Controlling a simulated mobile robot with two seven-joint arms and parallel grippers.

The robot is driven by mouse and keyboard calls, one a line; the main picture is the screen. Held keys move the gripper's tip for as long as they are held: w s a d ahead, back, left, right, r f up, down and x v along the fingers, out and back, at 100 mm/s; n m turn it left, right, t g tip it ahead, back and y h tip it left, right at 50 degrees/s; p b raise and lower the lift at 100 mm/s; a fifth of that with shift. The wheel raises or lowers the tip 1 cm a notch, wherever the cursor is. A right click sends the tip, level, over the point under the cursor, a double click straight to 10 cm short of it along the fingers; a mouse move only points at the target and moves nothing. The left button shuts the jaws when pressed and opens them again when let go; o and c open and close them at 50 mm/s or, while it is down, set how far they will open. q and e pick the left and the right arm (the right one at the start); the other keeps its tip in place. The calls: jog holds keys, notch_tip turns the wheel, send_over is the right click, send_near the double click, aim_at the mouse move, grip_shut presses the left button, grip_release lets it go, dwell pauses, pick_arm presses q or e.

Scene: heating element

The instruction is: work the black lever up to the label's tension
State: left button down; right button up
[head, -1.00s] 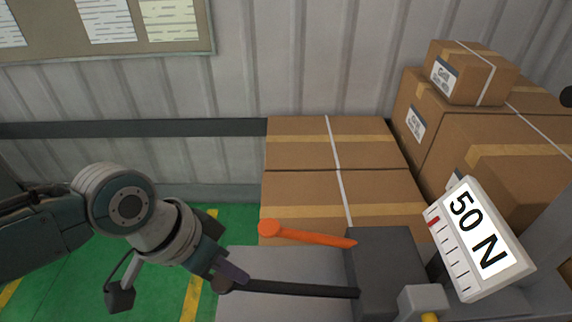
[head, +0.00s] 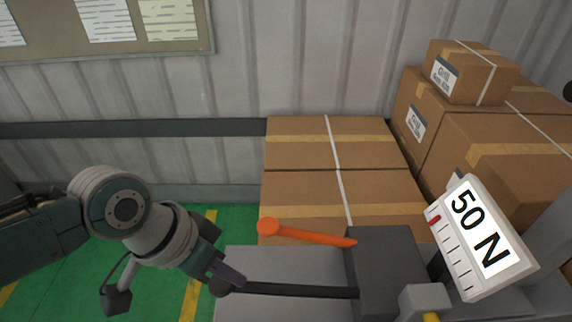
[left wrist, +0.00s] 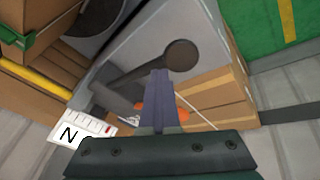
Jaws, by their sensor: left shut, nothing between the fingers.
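The black lever (head: 300,290) runs left from the dark grey block (head: 390,268), roughly level, with a round knob at its left end. It also shows in the left wrist view, knob (left wrist: 182,56) included. My left gripper (head: 238,279) is shut and empty, its fingertips at the knob; whether they touch it I cannot tell. An orange lever (head: 305,236) lies above the black one. The white label (head: 482,238) reads "50 N" and has a scale with a red mark (head: 435,219) near its upper end. My right gripper is not seen.
Cardboard boxes (head: 295,186) stand behind the device, with more stacked at the right (head: 475,72). A grey surface (head: 270,262) lies under the lever. Green floor (head: 80,255) is free at the left.

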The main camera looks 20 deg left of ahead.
pick_arm(q)
jog(key=shift+s+a+f, duration=0.15)
jog(key=shift+a, duration=0.2)
dwell(0.3)
jog(key=shift+d+r+p, duration=0.25)
jog(key=shift+r+p, duration=0.6)
jog(key=shift+p, duration=0.05)
jog(key=shift+w+d+r+p, duration=0.1)
jog(key=shift+d+r+p, duration=0.2)
jog(key=shift+r+p, duration=0.4)
jog(key=shift+w+d+r+p, duration=0.15)
jog(key=shift+d+r+p, duration=0.1)
jog(key=shift+r+p, duration=0.5)
jog(key=shift+w+d+r+p, duration=0.1)
jog(key=shift+d+r+p, duration=0.2)
jog(key=shift+r+p, duration=0.4)
jog(key=shift+d+r+p, duration=0.25)
jog(key=shift+r+p, duration=0.2)
jog(key=shift+r, duration=0.1)
jog(key=r+p, duration=0.1)
jog(key=d+r+p, duration=0.1)
jog(key=r+p, duration=0.1)
jog(key=d+r+p, duration=0.1)
jog(key=shift+w+r, duration=0.35)
